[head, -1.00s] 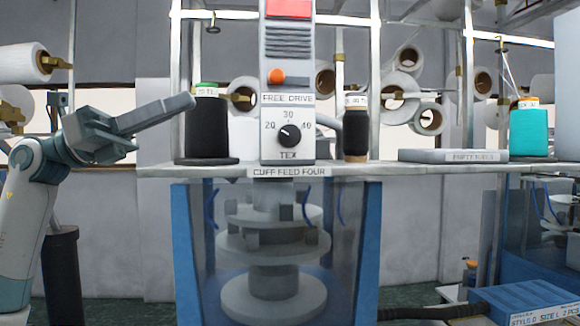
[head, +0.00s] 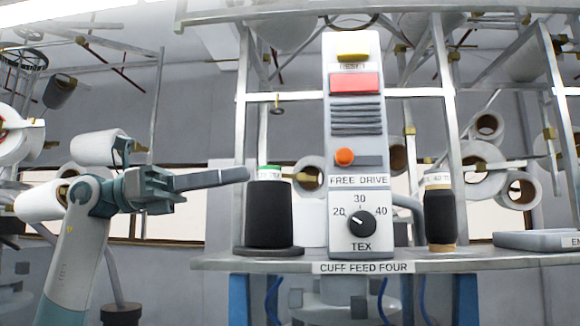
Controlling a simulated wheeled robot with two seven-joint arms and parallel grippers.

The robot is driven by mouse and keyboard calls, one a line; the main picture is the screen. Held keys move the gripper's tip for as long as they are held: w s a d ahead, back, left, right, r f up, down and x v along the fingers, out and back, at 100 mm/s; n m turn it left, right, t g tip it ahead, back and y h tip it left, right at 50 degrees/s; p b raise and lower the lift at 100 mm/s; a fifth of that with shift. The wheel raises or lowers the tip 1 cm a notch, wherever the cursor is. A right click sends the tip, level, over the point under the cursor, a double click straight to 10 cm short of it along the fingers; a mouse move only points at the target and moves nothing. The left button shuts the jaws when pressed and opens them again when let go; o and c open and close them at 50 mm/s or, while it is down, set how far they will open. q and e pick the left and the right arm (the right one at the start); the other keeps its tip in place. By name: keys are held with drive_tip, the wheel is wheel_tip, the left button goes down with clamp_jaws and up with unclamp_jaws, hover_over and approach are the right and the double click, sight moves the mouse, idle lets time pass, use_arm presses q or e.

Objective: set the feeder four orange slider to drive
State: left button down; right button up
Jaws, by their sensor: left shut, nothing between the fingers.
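The feeder four control box (head: 356,200) stands upright in the middle of the head view, above a label reading CUFF FEED FOUR (head: 362,267). Its orange slider (head: 344,156) sits at the left end of a short dark horizontal slot, above the label FREE DRIVE (head: 359,181). The slider is on the FREE side. My left gripper (head: 246,174) is shut and empty, pointing right. In the picture its tip is left of the box, just over the top of a black cone, apart from the slider. My right gripper does not show.
A black yarn cone (head: 269,214) stands left of the box on the shelf (head: 450,262), and a narrower dark cone (head: 439,213) stands right of it. The box also bears a TEX dial (head: 361,223), a red panel (head: 355,84) and a yellow RESET button (head: 352,57). A grey tray (head: 535,240) lies right.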

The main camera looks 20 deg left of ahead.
use_arm(q)
drive_tip(key=p, duration=0.7)
approach(344, 158)
drive_tip(key=w+r+x, duration=0.1)
drive_tip(key=x, duration=0.4)
drive_tip(key=shift+f, duration=0.3)
